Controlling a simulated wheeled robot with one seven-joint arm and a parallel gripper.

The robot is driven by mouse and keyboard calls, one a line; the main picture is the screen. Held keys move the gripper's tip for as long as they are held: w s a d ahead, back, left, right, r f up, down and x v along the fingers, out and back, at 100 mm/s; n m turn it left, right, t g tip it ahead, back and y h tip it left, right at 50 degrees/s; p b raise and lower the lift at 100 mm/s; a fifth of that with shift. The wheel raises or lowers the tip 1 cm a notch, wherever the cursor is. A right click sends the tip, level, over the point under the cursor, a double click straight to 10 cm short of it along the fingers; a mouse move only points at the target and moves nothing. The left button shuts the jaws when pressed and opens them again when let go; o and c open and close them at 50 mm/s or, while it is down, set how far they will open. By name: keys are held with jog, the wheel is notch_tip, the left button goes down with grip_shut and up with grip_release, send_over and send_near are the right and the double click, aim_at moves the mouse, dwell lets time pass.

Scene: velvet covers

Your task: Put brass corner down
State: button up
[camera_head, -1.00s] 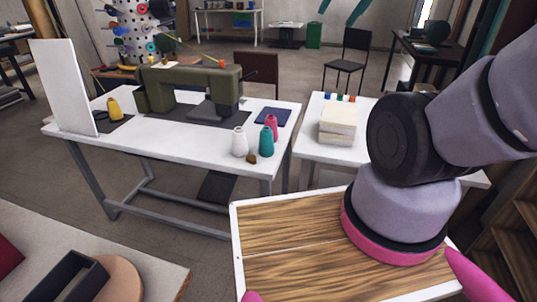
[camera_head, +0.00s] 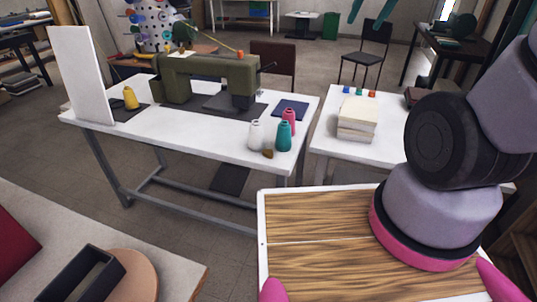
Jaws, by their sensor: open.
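I cannot make out a brass corner for certain. A small brown piece (camera_head: 268,154) lies at the front edge of the white sewing table (camera_head: 190,150), beside the thread cones; it is too small to identify. My gripper (camera_head: 384,284) is at the bottom right, with its two pink fingers wide apart at the picture's lower edge. It is open, and nothing shows between the fingers except the wood-grain surface with a white rim (camera_head: 310,222) below or behind it. The fingers' lower parts are cut off by the frame.
A green sewing machine (camera_head: 208,78), white cone (camera_head: 255,134), teal cone (camera_head: 284,137) and white upright panel (camera_head: 80,75) stand on the sewing table. A stack of pale blocks (camera_head: 357,118) stands on the right-hand table. A dark open box (camera_head: 86,274) lies lower left.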

jog(key=w+a+f+n, duration=0.2)
jog(key=w+f+n, duration=0.1)
jog(key=w+f, duration=0.45)
jog(key=n+g+y, duration=0.2)
jog(key=n+g, duration=0.1)
jog(key=n, duration=0.5)
send_near(269, 152)
jog(key=shift+w+f, duration=0.3)
jog(key=shift+f, duration=0.2)
jog(key=shift+w+f, duration=0.3)
jog(key=shift+f, duration=0.25)
jog(key=shift+x, duration=3.05)
jog(key=shift+s+a, duration=0.15)
grip_shut()
